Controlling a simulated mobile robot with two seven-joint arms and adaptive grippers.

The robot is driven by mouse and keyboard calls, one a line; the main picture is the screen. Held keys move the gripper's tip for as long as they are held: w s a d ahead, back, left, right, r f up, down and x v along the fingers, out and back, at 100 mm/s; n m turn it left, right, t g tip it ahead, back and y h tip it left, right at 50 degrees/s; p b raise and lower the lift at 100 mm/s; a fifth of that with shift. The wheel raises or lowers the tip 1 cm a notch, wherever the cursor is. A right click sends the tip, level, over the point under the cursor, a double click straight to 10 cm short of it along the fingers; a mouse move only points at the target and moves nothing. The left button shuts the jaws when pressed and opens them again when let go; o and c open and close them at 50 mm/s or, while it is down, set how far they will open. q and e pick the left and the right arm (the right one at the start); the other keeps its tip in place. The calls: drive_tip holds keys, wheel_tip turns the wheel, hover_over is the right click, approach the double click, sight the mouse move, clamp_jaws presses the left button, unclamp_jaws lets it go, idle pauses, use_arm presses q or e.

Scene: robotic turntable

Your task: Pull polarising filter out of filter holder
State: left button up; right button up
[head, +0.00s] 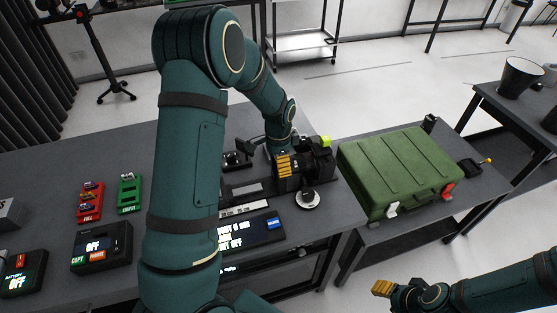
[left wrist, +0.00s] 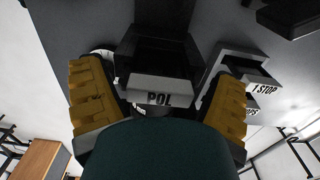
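The polarising filter (left wrist: 158,92), a grey tab marked POL, sits in the middle of the left wrist view, in front of a dark block. My left gripper (head: 287,166) has its yellow-padded fingers spread on both sides of the tab, with a visible gap on each side. In the head view the gripper is down at the right end of the workbench and hides most of the filter holder. Another filter marked 1 STOP (left wrist: 262,88) is right of the POL tab. My right gripper (head: 383,288) is low at the right, away from the bench; its finger gap is unclear.
A green case (head: 400,165) stands on a side table right of the bench. A control panel with a lit display (head: 245,233) lies in front of my left gripper. Red (head: 90,203) and green (head: 130,195) trays lie at left, near an OFF-display box (head: 100,247).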

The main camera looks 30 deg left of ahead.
use_arm(q)
drive_tip(key=c, duration=0.8)
drive_tip(key=shift+r, duration=0.15)
drive_tip(key=shift+r+p, duration=2.6)
drive_tip(key=shift+r, duration=1.15)
drive_tip(key=shift+c, duration=0.2)
